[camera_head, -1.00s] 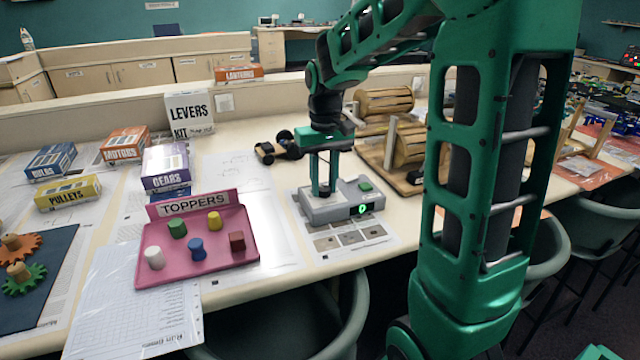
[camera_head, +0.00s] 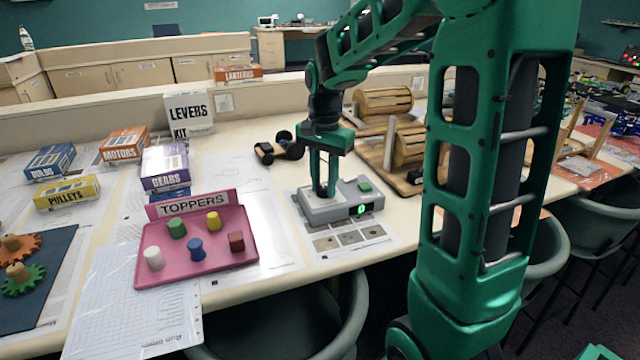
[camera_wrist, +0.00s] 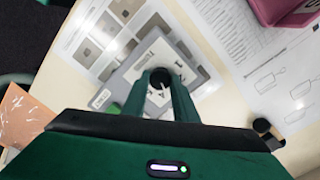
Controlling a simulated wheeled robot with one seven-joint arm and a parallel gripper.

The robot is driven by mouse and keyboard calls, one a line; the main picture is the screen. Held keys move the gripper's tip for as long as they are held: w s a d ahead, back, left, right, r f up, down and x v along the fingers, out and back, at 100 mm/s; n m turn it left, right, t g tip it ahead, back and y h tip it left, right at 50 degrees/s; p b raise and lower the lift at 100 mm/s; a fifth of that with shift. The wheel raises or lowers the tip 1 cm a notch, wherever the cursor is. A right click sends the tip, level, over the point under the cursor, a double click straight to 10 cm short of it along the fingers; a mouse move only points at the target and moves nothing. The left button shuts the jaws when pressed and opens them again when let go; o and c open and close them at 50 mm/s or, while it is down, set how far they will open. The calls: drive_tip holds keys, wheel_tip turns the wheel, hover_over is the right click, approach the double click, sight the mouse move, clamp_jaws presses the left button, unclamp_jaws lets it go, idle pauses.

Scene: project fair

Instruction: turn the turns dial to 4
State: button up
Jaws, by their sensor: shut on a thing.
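The turns device is a grey box (camera_head: 313,212) on the table, with a green button (camera_head: 364,185) and a small dark display (camera_head: 361,209) showing a green digit that looks like 0. My gripper (camera_head: 323,192) points down over its top plate. In the wrist view the dark round dial (camera_wrist: 161,78) with a light pointer mark sits on a white plate between my fingertips (camera_wrist: 163,90). The fingers are shut on the dial. The numbers around the dial are mostly hidden or too small to read.
A pink toppers tray (camera_head: 250,262) with coloured pegs stands to the left. Wooden rollers on a board (camera_head: 408,185) stand behind to the right. A small black wheeled thing (camera_head: 284,147) lies behind. A printed sheet (camera_head: 375,232) lies in front of the box.

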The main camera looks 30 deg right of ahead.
sight(322, 188)
drive_tip(key=shift+w+a+r+m, duration=0.1)
drive_tip(key=shift+m, duration=0.85)
drive_tip(key=shift+w+a+m, duration=0.1)
drive_tip(key=shift+m, duration=0.85)
drive_tip(key=o, duration=1.1)
drive_tip(key=shift+c, duration=0.2)
drive_tip(key=shift+s+d, duration=0.1)
wheel_tip(322, 188, up, 11)
drive_tip(key=shift+m, duration=0.3)
